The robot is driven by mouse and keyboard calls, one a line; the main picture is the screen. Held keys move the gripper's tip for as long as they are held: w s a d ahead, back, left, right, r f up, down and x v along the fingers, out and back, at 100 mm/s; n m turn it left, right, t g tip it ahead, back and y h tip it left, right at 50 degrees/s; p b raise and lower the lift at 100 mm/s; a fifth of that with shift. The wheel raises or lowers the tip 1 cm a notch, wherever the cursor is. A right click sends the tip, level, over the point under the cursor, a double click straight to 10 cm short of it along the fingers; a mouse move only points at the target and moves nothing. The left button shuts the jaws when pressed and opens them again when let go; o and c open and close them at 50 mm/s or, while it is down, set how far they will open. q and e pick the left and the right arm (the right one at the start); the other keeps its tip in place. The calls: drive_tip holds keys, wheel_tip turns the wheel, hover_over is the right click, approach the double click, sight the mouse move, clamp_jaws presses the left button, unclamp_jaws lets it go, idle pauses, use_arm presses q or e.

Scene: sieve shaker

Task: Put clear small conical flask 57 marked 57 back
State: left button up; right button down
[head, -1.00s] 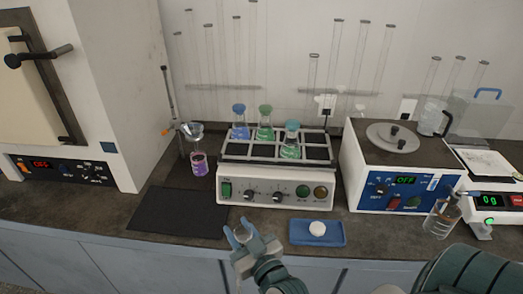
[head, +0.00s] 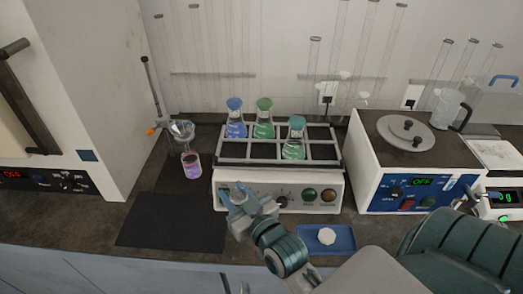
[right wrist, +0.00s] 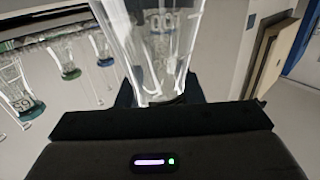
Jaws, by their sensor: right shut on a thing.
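My right gripper (head: 237,199) is in front of the shaker's lower left front in the head view, its arm coming from the lower right. In the right wrist view it is shut on a clear conical flask (right wrist: 150,45), which appears neck down in this upside-down picture. The mark on the flask is not clearly readable, and in the head view I cannot make out its outline. The shaker (head: 330,188) has a rack on top with a blue flask (head: 236,128), a green flask (head: 264,128) and a nearer green flask (head: 293,149). My left gripper is not in view.
A purple flask (head: 192,168) stands below a funnel (head: 181,130) left of the shaker. A black mat (head: 170,222) and a blue tray (head: 342,246) lie in front. Several rack compartments are empty.

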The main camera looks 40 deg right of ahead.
drive_tip(key=d+r+m+h, duration=0.3)
drive_tip(key=d+r+h, duration=0.2)
drive_tip(key=d+r, duration=0.45)
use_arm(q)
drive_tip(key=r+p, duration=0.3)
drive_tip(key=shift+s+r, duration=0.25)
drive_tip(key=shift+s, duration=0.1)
use_arm(e)
drive_tip(key=w+d+f, duration=0.4)
drive_tip(key=w+d, duration=0.4)
drive_tip(key=w, duration=0.5)
drive_tip(key=shift+w+f+g, duration=0.15)
drive_tip(key=shift+w+g, duration=0.05)
drive_tip(key=shift+g, duration=0.1)
